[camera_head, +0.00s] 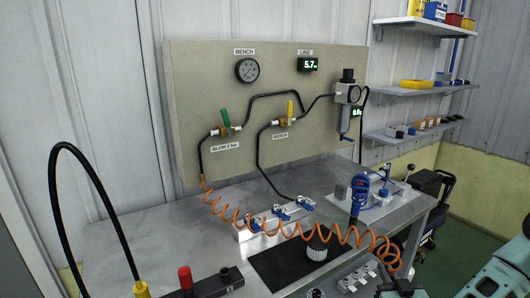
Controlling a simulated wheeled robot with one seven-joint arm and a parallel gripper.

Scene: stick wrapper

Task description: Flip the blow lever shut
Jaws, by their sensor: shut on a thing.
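The blow lever (225,117) is a green handle on a brass valve on the upright board, above the label BLOW 2 bar. It points upward with a slight lean to the left, roughly across the line of its pipe. A black hose drops from this valve to an orange coiled hose (285,232). My teal arm (503,268) shows at the lower right edge, far from the lever. My gripper's fingers cannot be made out, and nothing touches the lever.
A yellow-handled valve (290,107) is right of the blow valve. The orange coil hangs across the bench (130,235) front, above a clamp fixture (275,218) and black mat (268,270). A black hose loop (62,170) rises at left. The board before the lever is clear.

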